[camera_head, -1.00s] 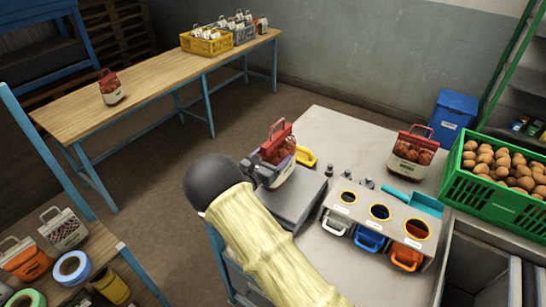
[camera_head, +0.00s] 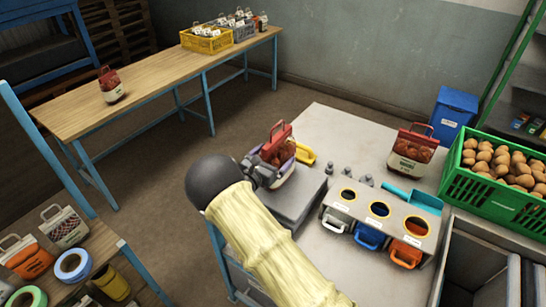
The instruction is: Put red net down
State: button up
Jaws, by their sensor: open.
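A red net sack (camera_head: 281,142) with a red handle and a pale base is at the left end of the grey worktop, by the grey box-like block (camera_head: 301,200). My gripper (camera_head: 274,161) is open at the sack's near left side, with its fingers close against it. I cannot tell whether they touch it. The sack's lower part is partly hidden by the gripper, so what bears it is unclear. Similar red net sacks stand at the right of the worktop (camera_head: 413,150) and on the wooden table (camera_head: 111,85).
A stand (camera_head: 357,210) with three round holes is on the grey worktop, beside a teal scoop (camera_head: 412,200). A green crate (camera_head: 490,196) of potatoes is at right. The worktop's back part is clear.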

jog(key=b+v, duration=0.3)
jog(key=v, duration=0.9)
jog(key=shift+b, duration=0.3)
